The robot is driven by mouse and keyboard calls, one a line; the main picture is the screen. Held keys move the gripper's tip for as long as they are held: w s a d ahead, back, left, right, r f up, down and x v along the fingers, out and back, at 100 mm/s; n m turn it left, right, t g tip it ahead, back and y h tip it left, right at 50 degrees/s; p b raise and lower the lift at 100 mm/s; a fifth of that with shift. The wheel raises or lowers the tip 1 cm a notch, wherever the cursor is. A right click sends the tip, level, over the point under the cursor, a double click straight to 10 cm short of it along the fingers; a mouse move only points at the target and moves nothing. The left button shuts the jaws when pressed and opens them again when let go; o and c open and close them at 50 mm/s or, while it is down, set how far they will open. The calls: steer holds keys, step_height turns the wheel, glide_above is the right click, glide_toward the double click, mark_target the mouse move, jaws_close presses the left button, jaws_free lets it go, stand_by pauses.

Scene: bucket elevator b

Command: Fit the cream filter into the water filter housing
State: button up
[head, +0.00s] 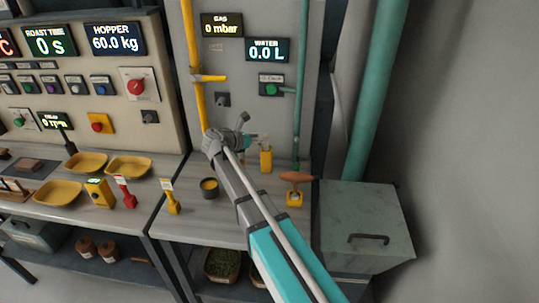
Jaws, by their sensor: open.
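My gripper (245,128) is at the end of my arm, in front of the grey back panel, above the right-hand bench. It is small and partly covered by my own wrist. It is open, and I see nothing held in it. I cannot pick out the cream filter in this view. I cannot clearly identify the water filter housing either; my wrist and gripper cover part of the panel. The water display (268,50) reads 0.0 L, and a green water pipe (299,115) runs down the panel to the right of my gripper.
On the bench (205,228) stand a dark cup (209,188), a yellow tagged tool (173,201), a yellow block (265,160) and a brown-handled piece on a yellow base (294,197). A yellow pipe (194,85) is left of my gripper. A grey metal box (365,212) stands right.

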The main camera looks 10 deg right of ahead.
mark_target(266, 148)
steer(key=shift+b+x, duration=0.6)
steer(key=shift+x, duration=1.25)
steer(key=shift+s+f, duration=0.1)
jaws_close()
